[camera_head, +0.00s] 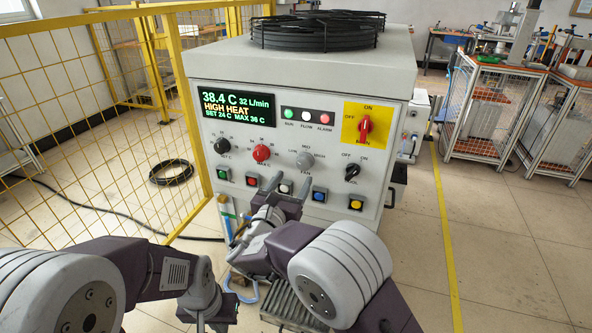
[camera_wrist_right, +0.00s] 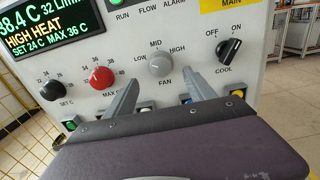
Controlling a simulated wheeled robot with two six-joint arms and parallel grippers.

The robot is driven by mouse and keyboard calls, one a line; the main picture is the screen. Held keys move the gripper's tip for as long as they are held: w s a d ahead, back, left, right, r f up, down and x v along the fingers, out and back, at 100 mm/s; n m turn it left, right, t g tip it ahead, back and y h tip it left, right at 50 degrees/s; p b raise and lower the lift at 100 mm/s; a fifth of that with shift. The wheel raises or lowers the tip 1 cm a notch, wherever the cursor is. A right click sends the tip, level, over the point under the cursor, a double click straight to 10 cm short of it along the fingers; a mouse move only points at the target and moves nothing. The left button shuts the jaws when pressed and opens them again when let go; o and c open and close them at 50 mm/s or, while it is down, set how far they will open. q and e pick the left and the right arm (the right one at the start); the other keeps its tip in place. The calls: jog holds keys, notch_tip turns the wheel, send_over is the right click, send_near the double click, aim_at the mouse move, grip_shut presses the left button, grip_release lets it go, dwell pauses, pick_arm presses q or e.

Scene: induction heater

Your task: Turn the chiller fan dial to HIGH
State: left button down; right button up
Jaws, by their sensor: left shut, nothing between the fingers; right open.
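The grey chiller fan dial (camera_head: 305,160) sits on the chiller's front panel, under the LOW, MID and HIGH labels. It also shows in the right wrist view (camera_wrist_right: 161,64), where its pointer seems to be near MID, though the mark is small. My right gripper (camera_head: 291,184) is open and empty, just in front of and below the dial. In the right wrist view its two fingers (camera_wrist_right: 164,83) are spread, below and to either side of the dial, apparently apart from it. My left gripper (camera_head: 208,318) is shut and empty, low at the bottom of the head view.
The red MAX dial (camera_head: 261,153) is left of the fan dial and the black COOL switch (camera_head: 352,172) is right. Several push buttons line the panel below, close to my right fingers. A yellow mesh fence (camera_head: 100,150) stands left.

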aim_at(303, 166)
jog(key=x, duration=0.3)
jog(key=b+x, duration=0.1)
jog(key=x, duration=0.3)
jog(key=shift+f, duration=0.25)
jog(key=shift+w+d+r, duration=0.1)
jog(key=shift+w+d, duration=0.05)
jog(key=shift+w, duration=0.3)
jog(key=c, duration=1.4)
jog(key=shift+o, duration=0.2)
jog(key=shift+f+m+b, duration=0.25)
jog(key=shift+m+b, duration=0.25)
jog(key=shift+b, duration=0.4)
jog(key=m+b, duration=1.3)
jog(key=b, duration=0.2)
jog(key=shift+b, duration=0.35)
jog(key=m+b, duration=0.3)
jog(key=m, duration=0.1)
jog(key=shift+m+b, duration=0.3)
jog(key=shift+m, duration=0.1)
jog(key=shift+m+b, duration=0.7)
jog(key=shift+m, duration=0.5)
jog(key=shift+r+m+b, duration=0.15)
jog(key=shift+m+b, duration=0.4)
jog(key=shift+m, duration=0.95)
